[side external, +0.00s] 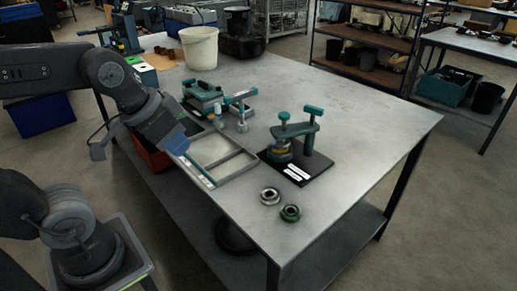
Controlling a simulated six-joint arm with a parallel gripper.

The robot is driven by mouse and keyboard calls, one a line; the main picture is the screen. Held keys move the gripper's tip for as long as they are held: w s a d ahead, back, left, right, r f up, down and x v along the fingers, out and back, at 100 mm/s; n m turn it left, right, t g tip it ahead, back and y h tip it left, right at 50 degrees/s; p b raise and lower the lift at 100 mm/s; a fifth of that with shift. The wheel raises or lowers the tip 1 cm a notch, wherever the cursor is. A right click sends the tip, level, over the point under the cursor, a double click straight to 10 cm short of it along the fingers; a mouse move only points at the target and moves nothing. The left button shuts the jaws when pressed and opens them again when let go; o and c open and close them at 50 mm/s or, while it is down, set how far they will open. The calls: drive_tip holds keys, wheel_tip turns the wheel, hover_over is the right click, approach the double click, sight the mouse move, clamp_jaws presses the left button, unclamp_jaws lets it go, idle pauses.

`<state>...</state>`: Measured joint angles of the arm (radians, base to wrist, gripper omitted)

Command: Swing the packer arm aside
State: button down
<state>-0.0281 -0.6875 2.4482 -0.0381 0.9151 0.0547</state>
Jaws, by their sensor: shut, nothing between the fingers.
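A teal fixture with a horizontal packer arm (295,129) stands on a black base plate (318,168) near the middle of the table. The arm reaches from a post on the right to the left, over a round teal and yellowish part (280,152). A knob stands up at each end of the arm. My gripper (181,151) is to the left of the fixture, over the left edge of a grey tray (238,170). It is shut and empty, well apart from the packer arm. Its fingertips are small and hard to make out.
A second teal fixture (203,91) stands behind the tray. A white bucket (199,48) stands farther back. The table's right side is clear.

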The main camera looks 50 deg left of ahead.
drive_tip(key=w+a+r+g+h, duration=0.1)
drive_tip(key=w+a+r, duration=0.15)
drive_tip(key=w, duration=0.55)
drive_tip(key=w+a+r+g+h, duration=0.1)
drive_tip(key=w+a+h, duration=0.15)
drive_tip(key=w, duration=0.55)
drive_tip(key=w+a+f+m+t+h, duration=0.1)
drive_tip(key=w+a+f+h, duration=0.15)
drive_tip(key=w+a, duration=0.95)
drive_tip(key=d+r+x, duration=0.1)
drive_tip(key=d+x, duration=0.1)
drive_tip(key=x, duration=1)
drive_tip(key=shift+s+d, duration=0.3)
drive_tip(key=shift+d, duration=0.15)
drive_tip(key=shift+s, duration=0.1)
